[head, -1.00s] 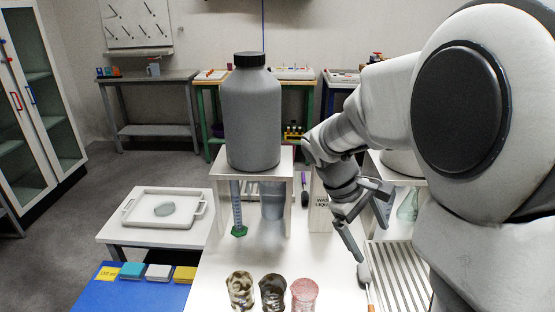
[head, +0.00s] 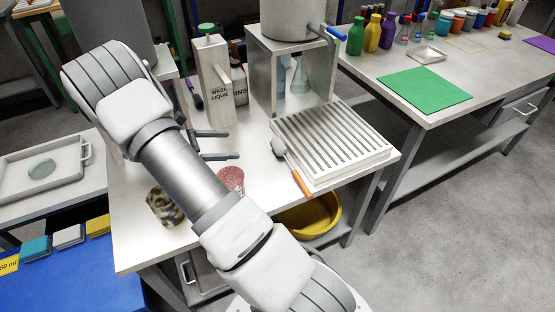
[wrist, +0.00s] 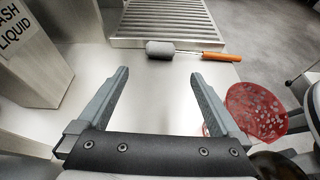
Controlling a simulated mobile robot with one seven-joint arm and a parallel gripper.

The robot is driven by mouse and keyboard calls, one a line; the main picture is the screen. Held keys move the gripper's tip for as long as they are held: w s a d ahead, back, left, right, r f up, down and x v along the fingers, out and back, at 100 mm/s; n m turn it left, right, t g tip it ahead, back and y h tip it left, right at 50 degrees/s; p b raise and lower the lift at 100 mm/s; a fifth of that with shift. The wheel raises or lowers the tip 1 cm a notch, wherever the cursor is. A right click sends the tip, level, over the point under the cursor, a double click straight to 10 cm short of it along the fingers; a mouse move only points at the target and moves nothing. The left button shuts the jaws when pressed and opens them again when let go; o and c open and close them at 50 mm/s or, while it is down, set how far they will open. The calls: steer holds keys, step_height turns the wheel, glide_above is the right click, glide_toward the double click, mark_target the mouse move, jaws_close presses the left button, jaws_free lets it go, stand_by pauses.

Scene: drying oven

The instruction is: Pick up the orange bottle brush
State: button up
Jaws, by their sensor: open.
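The orange bottle brush (head: 302,183) has a grey bristle head and an orange handle. It lies on the white bench along the near left edge of the ribbed drying rack. In the wrist view the brush (wrist: 214,56) lies crosswise beyond my fingertips, head at left and handle at right. My gripper (head: 234,145) is open and empty, to the left of the brush in the head view. In the wrist view the gripper (wrist: 160,74) has its two fingers apart, pointing toward the brush head and not touching it.
The ribbed rack (head: 335,140) is right behind the brush. A wash liquid box (head: 212,85) stands left of it. A yellow basin (head: 312,215) sits below the bench edge.

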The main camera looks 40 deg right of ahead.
steer(key=b, duration=0.2)
glide_toward(279, 144)
steer(key=shift+f+x, duration=0.2)
steer(key=shift+x, duration=1)
steer(key=shift+b+x, duration=1)
steer(key=shift+x, duration=2)
steer(key=shift+w+r, duration=0.1)
steer(key=shift+r, duration=0.1)
steer(key=c, duration=1.4)
